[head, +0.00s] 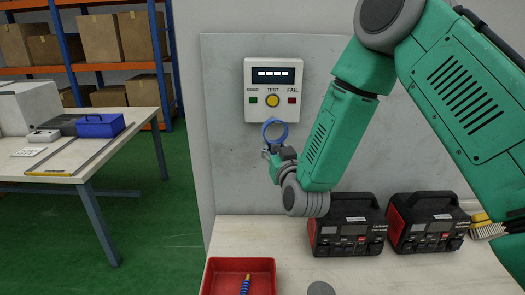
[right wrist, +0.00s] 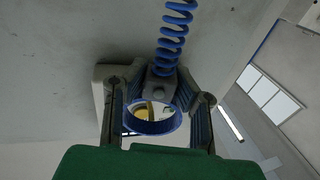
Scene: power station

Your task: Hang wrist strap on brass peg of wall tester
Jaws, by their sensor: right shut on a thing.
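The white wall tester (head: 272,75) has a lit display, a yellow TEST button (head: 272,101) and green and red indicators. My right gripper (head: 271,150) is just below it, shut on the blue wrist strap (head: 275,132). The strap's round loop stands above the fingertips, against the tester's lower edge in the picture; I cannot tell if they touch. In the right wrist view, the strap (right wrist: 153,126) sits between both fingers, with its blue coiled cord (right wrist: 175,40) beyond. A yellowish round shape shows through the loop. I cannot make out the brass peg. My left gripper is out of view.
A red tray (head: 215,275) holds a blue-yellow tool. A side table (head: 85,160) and shelves stand left.

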